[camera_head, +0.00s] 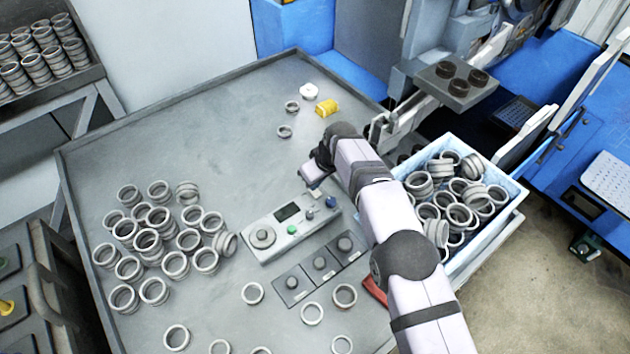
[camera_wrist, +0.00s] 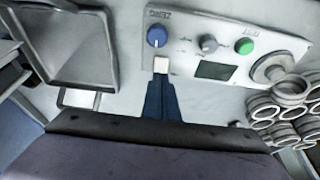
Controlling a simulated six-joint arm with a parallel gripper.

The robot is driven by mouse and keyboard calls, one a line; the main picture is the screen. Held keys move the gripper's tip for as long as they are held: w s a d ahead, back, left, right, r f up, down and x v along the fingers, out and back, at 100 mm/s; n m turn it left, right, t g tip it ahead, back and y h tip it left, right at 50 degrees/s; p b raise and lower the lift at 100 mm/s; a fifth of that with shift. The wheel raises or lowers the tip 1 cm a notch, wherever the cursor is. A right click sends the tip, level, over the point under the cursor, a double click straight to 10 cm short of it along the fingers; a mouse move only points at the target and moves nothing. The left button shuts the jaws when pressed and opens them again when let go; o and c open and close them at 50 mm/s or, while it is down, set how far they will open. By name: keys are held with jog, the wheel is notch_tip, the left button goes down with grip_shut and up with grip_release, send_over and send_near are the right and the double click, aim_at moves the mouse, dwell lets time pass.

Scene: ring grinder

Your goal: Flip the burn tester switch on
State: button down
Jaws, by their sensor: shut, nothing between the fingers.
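The burn tester (camera_head: 275,250) is a light grey box on the table, with a dark display, a green button (camera_head: 292,230), a blue knob (camera_head: 331,202), a small grey knob (camera_head: 310,214) and a round pad. My gripper (camera_head: 312,182) is shut and empty, just beyond the tester's blue-knob end. In the wrist view, my gripper (camera_wrist: 161,68) points at the tester (camera_wrist: 205,18), its pale tip just below the blue knob (camera_wrist: 157,37). The grey knob (camera_wrist: 208,43) and green button (camera_wrist: 244,46) lie to the right. I cannot tell whether the tip touches the tester.
Many metal rings (camera_head: 147,240) lie left of the tester. A row of dark boxes with knobs (camera_head: 320,262) stands in front of it. A blue crate of rings (camera_head: 515,205) is at the right. A yellow block (camera_head: 327,108) and small rings lie behind. The table's back left is clear.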

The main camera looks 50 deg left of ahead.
jog(key=shift+f, duration=0.4)
jog(key=shift+f, duration=0.1)
